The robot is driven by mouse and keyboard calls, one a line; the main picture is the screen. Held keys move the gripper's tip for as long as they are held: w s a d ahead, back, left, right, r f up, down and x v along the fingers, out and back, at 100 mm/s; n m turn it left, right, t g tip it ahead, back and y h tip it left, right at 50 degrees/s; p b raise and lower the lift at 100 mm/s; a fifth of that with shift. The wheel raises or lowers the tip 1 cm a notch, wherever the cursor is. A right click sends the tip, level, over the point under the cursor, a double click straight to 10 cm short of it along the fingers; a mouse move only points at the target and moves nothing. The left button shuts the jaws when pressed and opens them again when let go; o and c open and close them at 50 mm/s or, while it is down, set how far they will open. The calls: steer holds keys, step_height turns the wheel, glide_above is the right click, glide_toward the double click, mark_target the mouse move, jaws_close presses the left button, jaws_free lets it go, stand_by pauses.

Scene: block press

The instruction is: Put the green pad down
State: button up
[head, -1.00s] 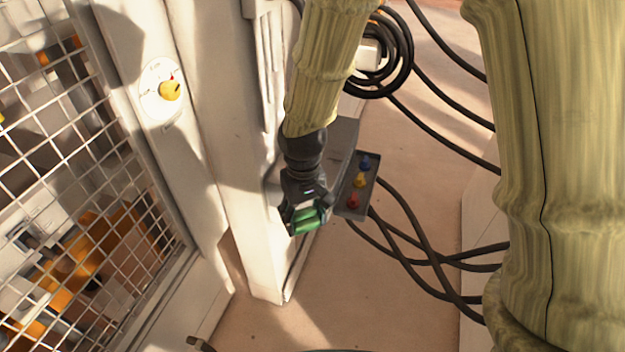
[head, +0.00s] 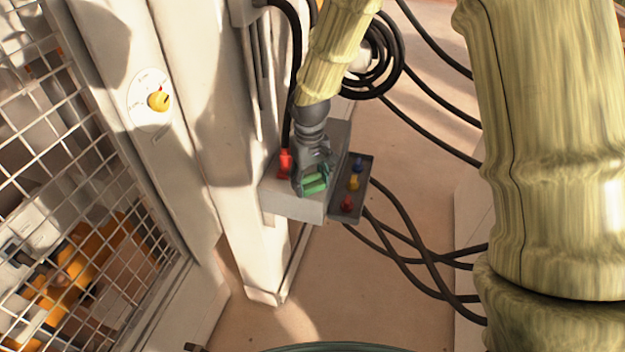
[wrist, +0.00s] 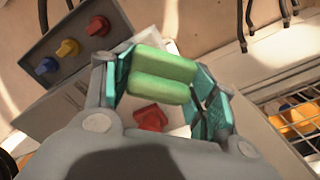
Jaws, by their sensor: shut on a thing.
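The green pad (head: 314,184) is between the fingers of my gripper (head: 312,188), above a pale box (head: 292,203) fixed by the white post. In the wrist view the green pad (wrist: 161,75) shows as two light green bars, with teal finger pads of my gripper (wrist: 165,85) at both sides. My gripper is shut on it. The pad is over the box's top; I cannot tell whether it touches it. A red part (wrist: 151,116) shows below the pad in the wrist view.
A grey tray (head: 346,207) with blue, yellow and red knobs adjoins the box on the right. A red plug (head: 285,162) on a black cable stands at the box's left. Black cables (head: 425,255) run at right. A wire mesh guard (head: 70,150) and a yellow dial (head: 158,101) are at left.

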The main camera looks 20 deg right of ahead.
mark_target(312, 184)
steer(key=shift+w+d+f, duration=0.1)
steer(key=shift+w+d, duration=0.2)
steer(key=shift+w, duration=0.2)
steer(key=shift+w+d, duration=0.3)
steer(key=shift+w, duration=0.2)
steer(key=shift+f+p, duration=0.75)
steer(key=shift+f, duration=1)
steer(key=shift+f, duration=0.1)
steer(key=o, duration=1.2)
steer(key=shift+o, duration=0.2)
steer(key=shift+r+b, duration=1.3)
steer(key=shift+r, duration=4.8)
